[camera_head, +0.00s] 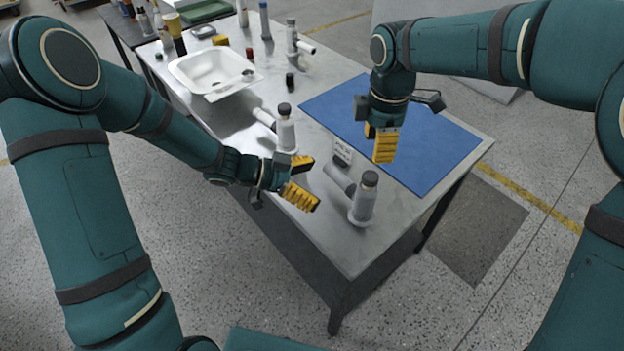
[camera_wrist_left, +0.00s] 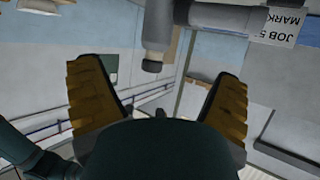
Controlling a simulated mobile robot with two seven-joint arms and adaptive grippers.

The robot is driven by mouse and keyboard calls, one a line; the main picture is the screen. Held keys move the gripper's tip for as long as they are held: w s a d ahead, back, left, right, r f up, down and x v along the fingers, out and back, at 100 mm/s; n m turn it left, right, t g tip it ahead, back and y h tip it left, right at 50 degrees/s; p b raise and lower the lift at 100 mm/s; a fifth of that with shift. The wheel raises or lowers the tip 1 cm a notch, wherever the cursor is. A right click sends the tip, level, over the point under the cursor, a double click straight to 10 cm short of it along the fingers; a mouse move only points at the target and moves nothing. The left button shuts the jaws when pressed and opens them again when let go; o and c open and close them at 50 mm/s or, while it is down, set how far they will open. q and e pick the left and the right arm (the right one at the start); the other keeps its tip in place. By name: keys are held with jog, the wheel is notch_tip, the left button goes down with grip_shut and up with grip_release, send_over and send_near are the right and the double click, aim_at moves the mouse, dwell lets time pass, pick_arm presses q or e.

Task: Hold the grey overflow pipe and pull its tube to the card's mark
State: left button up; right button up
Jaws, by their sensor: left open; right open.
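The grey overflow pipe (camera_head: 362,203) stands upright near the table's front corner, with a dark cap. Its tube (camera_head: 338,179) sticks out from its side toward the back left. A small printed card (camera_head: 342,151) stands behind the tube. My left gripper (camera_head: 312,184) is open and empty, left of the pipe and apart from it. In the left wrist view the pipe (camera_wrist_left: 158,30) appears upside down ahead of the spread fingers, with the card (camera_wrist_left: 282,24) at upper right. My right gripper (camera_head: 380,146) is open over the blue mat's front edge, fingers down, behind the pipe.
A whiter pipe fitting (camera_head: 286,132) stands close behind my left gripper. A white basin (camera_head: 207,70), another fitting (camera_head: 292,38) and a small dark bottle (camera_head: 290,82) are farther back. The blue mat (camera_head: 430,150) is otherwise bare.

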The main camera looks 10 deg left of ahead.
aim_at(367, 194)
pick_arm(q)
jog(key=shift+m+g, duration=0.3)
jog(key=shift+m, duration=0.1)
jog(key=x, duration=1.3)
jog(key=shift+w+d+r, duration=0.2)
jog(key=shift+d+r, duration=0.1)
jog(key=shift+d, duration=0.1)
